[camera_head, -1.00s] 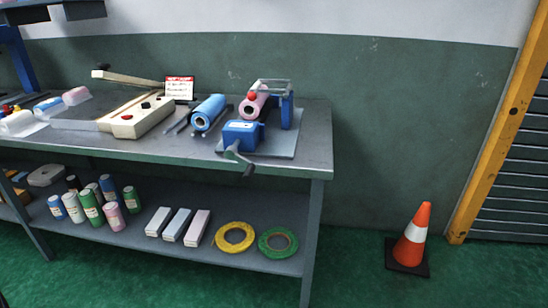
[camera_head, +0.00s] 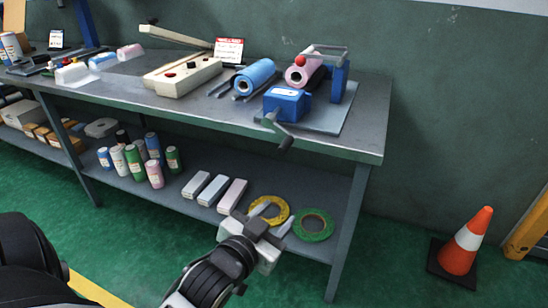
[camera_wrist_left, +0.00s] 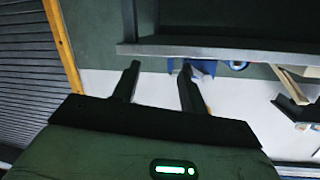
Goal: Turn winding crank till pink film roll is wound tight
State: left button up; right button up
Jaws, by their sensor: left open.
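The pink film roll (camera_head: 301,76) lies on the film winder at the right end of the workbench. The winder has a blue gear box (camera_head: 287,102), a blue upright (camera_head: 339,80) and a red knob. Its grey winding crank (camera_head: 283,136) hangs over the bench's front edge. I cannot tell how tight the film is. My left gripper (camera_head: 273,218) is open and empty, in front of the bench and lower than the crank, apart from it. In the left wrist view its fingers (camera_wrist_left: 156,82) are spread with nothing between them. My right gripper is out of view.
A blue roll (camera_head: 254,77) and a cream sealer (camera_head: 183,78) stand left of the winder. The lower shelf holds bottles, boxes, a yellow tape ring (camera_head: 270,210) and a green one (camera_head: 313,225). An orange cone (camera_head: 466,242) stands on the floor at right.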

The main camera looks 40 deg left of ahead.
aim_at(281, 152)
pick_arm(q)
jog(key=w+a+r+t+y, duration=0.2)
jog(key=a+r+y, duration=0.1)
jog(key=a+r, duration=0.2)
jog(key=shift+n, duration=0.3)
jog(key=x, duration=1)
jog(key=f+b+x, duration=0.1)
jog(key=x, duration=0.4)
jog(key=shift+f, duration=0.1)
grip_shut()
